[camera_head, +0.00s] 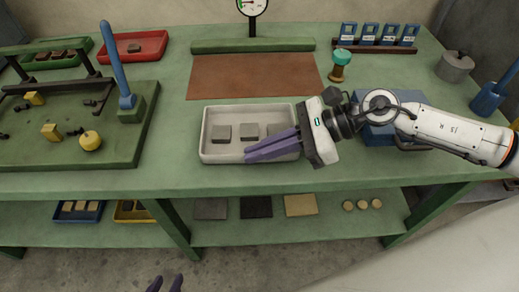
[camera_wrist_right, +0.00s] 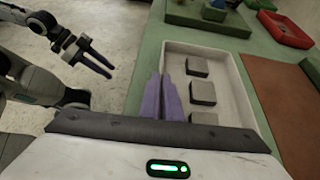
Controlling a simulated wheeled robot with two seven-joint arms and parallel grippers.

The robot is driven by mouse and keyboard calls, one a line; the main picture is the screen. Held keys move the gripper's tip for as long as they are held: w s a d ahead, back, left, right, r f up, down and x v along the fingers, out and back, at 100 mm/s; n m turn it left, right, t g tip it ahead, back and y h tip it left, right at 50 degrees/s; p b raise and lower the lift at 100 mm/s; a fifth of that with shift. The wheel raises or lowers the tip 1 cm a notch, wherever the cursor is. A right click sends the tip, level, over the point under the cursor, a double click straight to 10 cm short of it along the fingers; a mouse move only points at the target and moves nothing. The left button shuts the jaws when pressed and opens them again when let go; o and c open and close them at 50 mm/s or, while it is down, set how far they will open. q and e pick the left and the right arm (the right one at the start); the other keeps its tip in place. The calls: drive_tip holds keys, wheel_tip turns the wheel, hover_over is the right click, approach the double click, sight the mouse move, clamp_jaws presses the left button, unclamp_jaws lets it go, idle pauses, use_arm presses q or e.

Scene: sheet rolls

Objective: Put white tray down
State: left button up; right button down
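The white tray (camera_head: 203,141) is at the front middle of the green table, with several grey blocks (camera_head: 221,133) in it. It looks level and at table height; whether its base fully touches cannot be told. It also shows in the right wrist view (camera_wrist_right: 238,90). My right gripper (camera_head: 255,153) reaches in from the right along the tray's near side. Its purple fingers (camera_wrist_right: 163,95) are close together, with the near wall of the tray seemingly between them. My left gripper (camera_head: 165,284) is at the bottom edge, empty; the wrist view shows its fingers (camera_wrist_right: 97,62) apart.
A brown mat (camera_head: 252,76) lies behind the tray, with a scale (camera_head: 252,8) at the back. A green board (camera_head: 110,150) with a blue lever (camera_head: 115,60) stands left. A blue box (camera_head: 380,132) lies under my right arm. A turquoise-topped stamp (camera_head: 341,62) stands behind it.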

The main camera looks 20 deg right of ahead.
drive_tip(key=shift+f+b, duration=0.3)
drive_tip(key=c, duration=2)
unclamp_jaws()
use_arm(q)
drive_tip(key=shift+w, duration=0.15)
drive_tip(key=shift+d+r, duration=0.1)
use_arm(e)
drive_tip(key=shift+r, duration=0.1)
drive_tip(key=shift+r+p, duration=0.25)
drive_tip(key=shift+p, duration=0.15)
drive_tip(key=b+v, duration=0.2)
drive_tip(key=v, duration=0.8)
drive_tip(key=shift+s+d, duration=0.1)
drive_tip(key=shift+d, duration=0.3)
use_arm(q)
drive_tip(key=shift+w+d+f, duration=0.15)
drive_tip(key=shift+w+f, duration=0.05)
drive_tip(key=shift+f, duration=0.2)
use_arm(e)
drive_tip(key=shift+s+d+r, duration=0.15)
drive_tip(key=shift+d+r, duration=0.25)
drive_tip(key=shift+d, duration=0.1)
